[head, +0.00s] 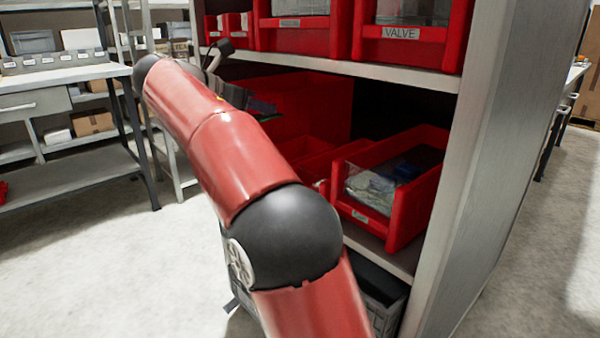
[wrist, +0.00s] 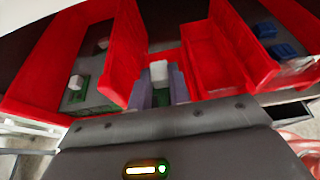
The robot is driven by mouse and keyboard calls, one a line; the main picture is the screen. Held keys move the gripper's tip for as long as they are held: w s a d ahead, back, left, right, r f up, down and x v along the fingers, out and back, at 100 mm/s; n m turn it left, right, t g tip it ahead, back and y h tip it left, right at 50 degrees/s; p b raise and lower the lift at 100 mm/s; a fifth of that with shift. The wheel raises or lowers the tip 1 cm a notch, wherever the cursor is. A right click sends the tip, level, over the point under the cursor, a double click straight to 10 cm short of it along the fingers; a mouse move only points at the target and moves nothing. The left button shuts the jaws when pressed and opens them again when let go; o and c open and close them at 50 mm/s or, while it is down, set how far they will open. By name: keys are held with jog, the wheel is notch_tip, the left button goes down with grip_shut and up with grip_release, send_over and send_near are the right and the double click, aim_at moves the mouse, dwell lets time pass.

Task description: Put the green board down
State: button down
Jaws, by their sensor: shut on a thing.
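My gripper (wrist: 161,88) is shut on a green board (wrist: 161,98) with a pale block on it, seen between the two grey fingers in the wrist view. Only a small part of the board shows. In the head view my gripper (head: 262,106) is small and dark behind my red arm, in front of the red bins on the middle shelf. A green sliver (head: 268,118) shows just under it. In the wrist view the fingers are between two red bins, near their front walls; I cannot tell whether the board touches anything.
The left red bin (wrist: 125,50) holds green parts with pale blocks. The right red bin (wrist: 215,55) looks empty, with blue parts (wrist: 275,38) beyond it. A bin of bagged parts (head: 410,205) stands right on the shelf. The shelf above (head: 340,68) and side panel (head: 480,150) bound the space.

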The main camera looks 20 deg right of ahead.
jog(key=shift+d+f+b, duration=0.2)
jog(key=shift+f+b, duration=1.75)
jog(key=shift+f, duration=3.05)
jog(key=shift+f, duration=0.55)
jog(key=c, duration=1.3)
grip_release()
